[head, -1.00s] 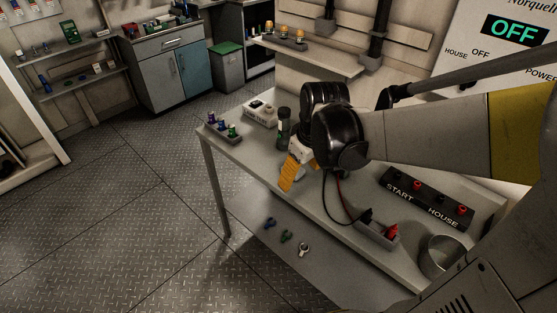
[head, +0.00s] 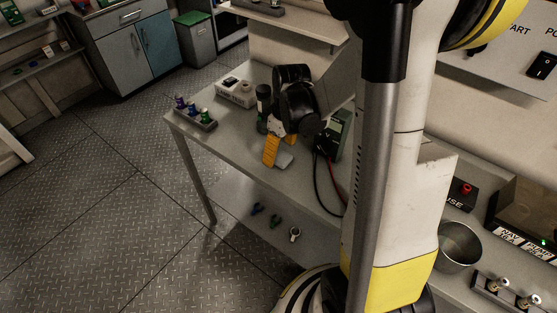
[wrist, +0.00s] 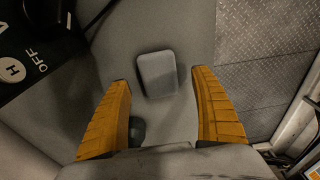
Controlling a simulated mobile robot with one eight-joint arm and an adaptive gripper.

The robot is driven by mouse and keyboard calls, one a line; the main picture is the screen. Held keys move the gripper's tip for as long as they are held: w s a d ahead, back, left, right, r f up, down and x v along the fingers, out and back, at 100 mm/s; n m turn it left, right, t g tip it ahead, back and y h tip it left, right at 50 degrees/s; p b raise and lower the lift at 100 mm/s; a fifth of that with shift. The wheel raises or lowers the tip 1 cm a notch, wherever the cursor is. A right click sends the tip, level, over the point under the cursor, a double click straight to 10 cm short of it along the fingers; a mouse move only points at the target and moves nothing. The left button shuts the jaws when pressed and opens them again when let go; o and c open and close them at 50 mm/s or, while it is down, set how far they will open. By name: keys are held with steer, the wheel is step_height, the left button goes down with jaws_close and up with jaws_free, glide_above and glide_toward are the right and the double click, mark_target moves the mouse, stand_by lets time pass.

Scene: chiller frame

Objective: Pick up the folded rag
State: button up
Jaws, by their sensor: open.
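The folded rag (head: 284,159) is a small grey pad lying flat on the workbench (head: 225,135), near its front edge. In the wrist view the rag (wrist: 156,73) is a rounded grey square, fully visible and just beyond the fingertips, roughly between them. My gripper (head: 279,153) points down above the bench beside the rag, its yellow fingers spread. In the wrist view my gripper (wrist: 163,80) is open with nothing between its tips. The exact height over the rag is hard to tell.
A dark green cylinder (head: 263,108) stands close behind my gripper. A green-black meter (head: 337,132) with red and black leads is to its right. A rack of small bottles (head: 196,115) and a white box (head: 236,92) are at the left end. A metal pot (head: 459,246) is at right.

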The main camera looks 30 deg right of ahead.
mark_target(279, 155)
steer(key=f, duration=0.2)
steer(key=shift+w+f+b, duration=0.25)
steer(key=shift+f+b, duration=0.1)
steer(key=shift+b, duration=0.05)
steer(key=shift+r, duration=0.1)
steer(key=c, duration=1.1)
steer(key=shift+o, duration=0.2)
step_height(279, 155, up, 10)
steer(key=p, duration=0.4)
steer(key=shift+p, duration=0.3)
